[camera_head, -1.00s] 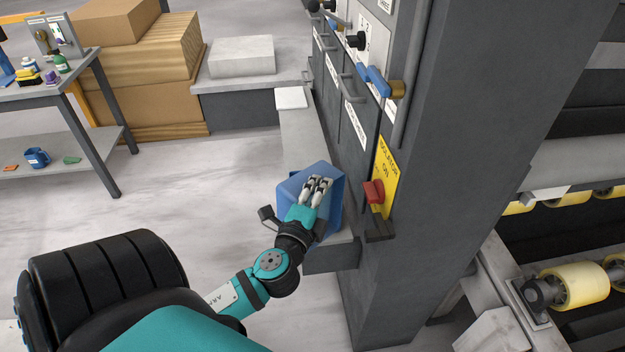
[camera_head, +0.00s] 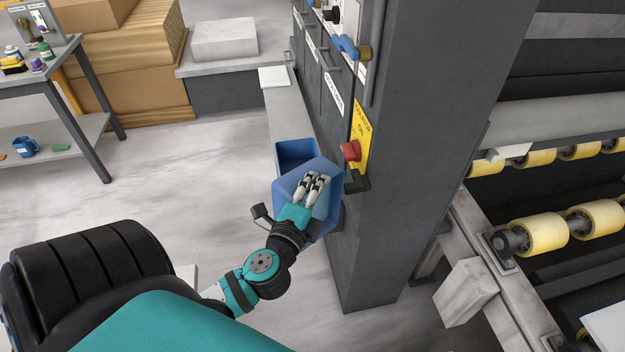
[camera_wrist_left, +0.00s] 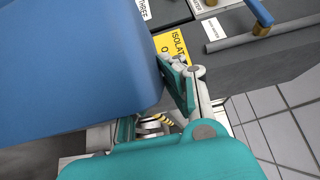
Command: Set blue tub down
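My left gripper (camera_head: 312,184) is shut on a blue tub (camera_head: 326,205) and holds it tilted beside the grey pillar, near the front end of the narrow grey ledge (camera_head: 284,112). A second blue, open-topped container (camera_head: 296,151) stands on the ledge just behind the held tub. The held tub hides its lower part. In the left wrist view the held tub (camera_wrist_left: 80,70) fills the left side, with a gripper finger (camera_wrist_left: 190,88) against its edge. Whether the held tub touches the ledge cannot be told. My right gripper is not in view.
A yellow isolator plate with a red switch (camera_head: 351,151) sits on the pillar close to the tub's right. A white pad (camera_head: 273,77) lies farther back on the ledge. Yellow rollers (camera_head: 540,233) lie at right. A table with small items stands at left.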

